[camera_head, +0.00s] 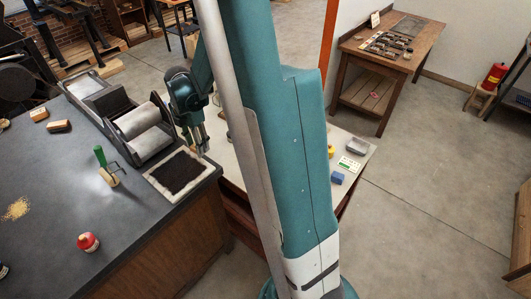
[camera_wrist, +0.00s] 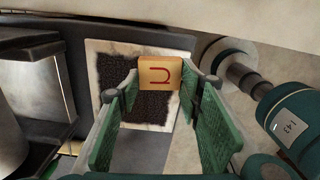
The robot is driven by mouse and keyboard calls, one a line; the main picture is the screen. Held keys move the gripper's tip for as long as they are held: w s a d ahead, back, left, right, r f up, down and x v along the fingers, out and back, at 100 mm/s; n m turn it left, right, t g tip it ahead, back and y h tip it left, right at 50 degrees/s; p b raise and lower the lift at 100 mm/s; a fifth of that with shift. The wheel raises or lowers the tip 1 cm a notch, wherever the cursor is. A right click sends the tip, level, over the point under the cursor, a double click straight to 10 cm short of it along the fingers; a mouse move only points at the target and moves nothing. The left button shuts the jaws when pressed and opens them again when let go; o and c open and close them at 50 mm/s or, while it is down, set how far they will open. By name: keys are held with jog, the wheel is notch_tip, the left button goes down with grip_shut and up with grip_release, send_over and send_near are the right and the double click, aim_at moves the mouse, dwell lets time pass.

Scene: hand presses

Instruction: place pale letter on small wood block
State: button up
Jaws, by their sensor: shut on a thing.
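The pale letter (camera_wrist: 159,72), a cream-tan block with a dark red mark on its face, is between the fingertips of my gripper (camera_wrist: 160,84) in the wrist view. The green-padded fingers are shut on its two sides. In the head view my gripper (camera_head: 201,148) points down near the back right corner of the dark counter, by the black inked slab; the letter is too small to make out there. Two small wood-coloured blocks (camera_head: 39,114) (camera_head: 60,126) lie at the counter's left; I cannot tell whether either is the small wood block.
The dark counter (camera_head: 150,215) carries a roller press (camera_head: 143,128), a green-handled tool (camera_head: 107,168), a red-capped jar (camera_head: 88,243) and the pale-edged inked slab (camera_head: 155,188). A pale table (camera_head: 358,150) with small items stands behind my arm. The counter's front middle is clear.

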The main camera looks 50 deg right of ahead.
jog(key=s+d, duration=0.7)
jog(key=d, duration=0.5)
jog(key=s+d+m+b, duration=0.1)
jog(key=s+d, duration=0.7)
jog(key=d, duration=0.4)
jog(key=shift+d+f, duration=0.2)
jog(key=shift+f, duration=0.1)
jog(key=shift+s, duration=0.1)
jog(key=shift+f, duration=2.95)
jog(key=shift+f, duration=2.05)
jog(key=shift+f+b, duration=0.2)
jog(key=shift+b, duration=0.15)
jog(key=o, duration=0.9)
jog(key=shift+c, duration=0.2)
